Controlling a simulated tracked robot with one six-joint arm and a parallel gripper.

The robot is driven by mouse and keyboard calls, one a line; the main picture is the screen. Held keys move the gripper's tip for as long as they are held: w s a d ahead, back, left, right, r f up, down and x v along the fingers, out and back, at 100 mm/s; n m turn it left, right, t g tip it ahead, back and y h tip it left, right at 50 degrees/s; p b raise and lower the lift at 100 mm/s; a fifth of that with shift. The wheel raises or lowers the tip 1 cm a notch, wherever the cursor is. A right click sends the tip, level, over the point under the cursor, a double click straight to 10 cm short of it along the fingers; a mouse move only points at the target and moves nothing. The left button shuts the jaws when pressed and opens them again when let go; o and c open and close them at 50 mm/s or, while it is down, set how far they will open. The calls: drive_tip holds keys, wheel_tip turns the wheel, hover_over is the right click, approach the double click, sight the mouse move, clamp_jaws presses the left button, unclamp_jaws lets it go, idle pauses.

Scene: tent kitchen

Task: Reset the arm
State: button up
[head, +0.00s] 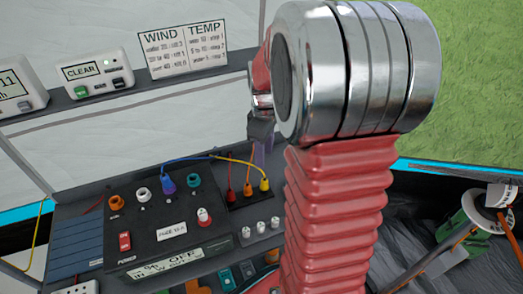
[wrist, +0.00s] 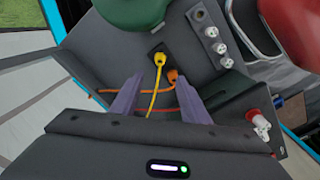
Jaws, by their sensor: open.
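My arm, red with a large chrome joint, fills the middle and right of the head view. My gripper (head: 260,150) hangs in front of the shelf, above the cable panel, and is partly hidden by my arm. In the wrist view my gripper (wrist: 157,82) shows two grey-purple fingers spread apart. No object is clearly held between them. A yellow plug (wrist: 159,59) and an orange plug (wrist: 173,76) appear between and beyond the fingertips. I cannot tell how near the cables are to the fingers.
A black control panel (head: 145,238) with coloured sockets stands below. Yellow, orange and red plugs (head: 247,189) sit at its right, a blue plug (head: 168,184) on it. The shelf (head: 150,93) carries a CLEAR box (head: 97,75) and a WIND/TEMP card (head: 182,48). A cable reel (head: 485,222) is right.

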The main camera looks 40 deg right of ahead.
drive_tip(key=shift+m, duration=0.3)
drive_tip(key=s+a+r+m+t, duration=0.2)
drive_tip(key=s+a+r, duration=0.4)
drive_tip(key=a, duration=0.4)
drive_tip(key=s+a+r+m+t, duration=0.3)
drive_tip(key=s+a+r, duration=0.3)
drive_tip(key=a, duration=0.4)
drive_tip(key=shift+s+a+r+m+t, duration=0.25)
drive_tip(key=shift+a+r+m+t, duration=0.05)
drive_tip(key=shift+r, duration=0.35)
